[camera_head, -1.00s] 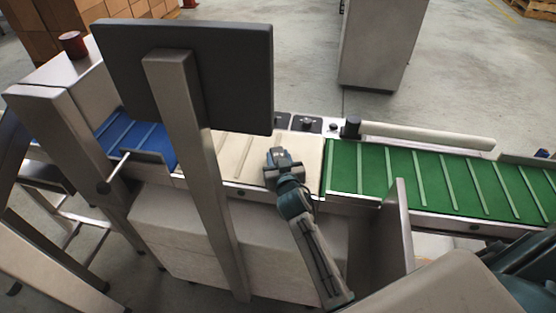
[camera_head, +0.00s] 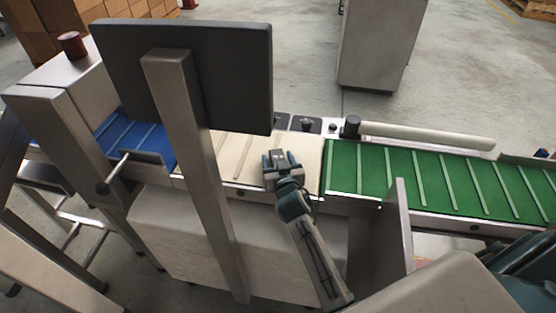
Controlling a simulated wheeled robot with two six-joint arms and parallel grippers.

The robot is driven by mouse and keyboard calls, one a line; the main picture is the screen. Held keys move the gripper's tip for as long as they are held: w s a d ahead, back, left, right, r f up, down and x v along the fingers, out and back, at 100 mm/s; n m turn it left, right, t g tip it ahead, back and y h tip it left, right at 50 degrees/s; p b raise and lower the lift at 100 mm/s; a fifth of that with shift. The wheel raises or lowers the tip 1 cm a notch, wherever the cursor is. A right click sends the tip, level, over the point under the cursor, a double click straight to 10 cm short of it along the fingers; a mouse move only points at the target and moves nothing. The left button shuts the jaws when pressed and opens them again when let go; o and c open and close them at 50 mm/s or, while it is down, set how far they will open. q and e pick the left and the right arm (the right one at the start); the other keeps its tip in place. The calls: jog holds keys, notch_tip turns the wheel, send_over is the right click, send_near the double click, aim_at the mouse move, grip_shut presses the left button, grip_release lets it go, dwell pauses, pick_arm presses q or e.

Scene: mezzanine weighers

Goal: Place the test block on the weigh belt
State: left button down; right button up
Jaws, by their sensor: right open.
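The weigh belt, taken here as the cream belt section (camera_head: 306,150), lies between a blue belt and a green belt. My right gripper (camera_head: 281,154) is over the right part of the cream belt, pointing away from me, with its jaws open. I cannot make out the test block for certain; a small grey shape shows between the fingertips, but it is too small to tell from the gripper. Whether the fingers touch the belt is also unclear. My left gripper is not in view.
A dark monitor (camera_head: 185,80) on a steel post (camera_head: 205,185) stands left of my right arm and hides part of the belts. The green belt (camera_head: 440,180) runs right, the blue belt (camera_head: 130,140) left. A steel plate (camera_head: 402,225) rises on the near side.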

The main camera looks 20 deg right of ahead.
jog(key=shift+s+r, duration=0.1)
jog(key=shift+s, duration=0.1)
jog(key=v, duration=0.3)
jog(key=shift+s+a, duration=0.1)
jog(key=shift+s, duration=0.15)
jog(key=v, duration=0.6)
jog(key=shift+s, duration=0.2)
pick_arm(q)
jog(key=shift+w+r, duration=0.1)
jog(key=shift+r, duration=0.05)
pick_arm(e)
jog(key=shift+v, duration=0.85)
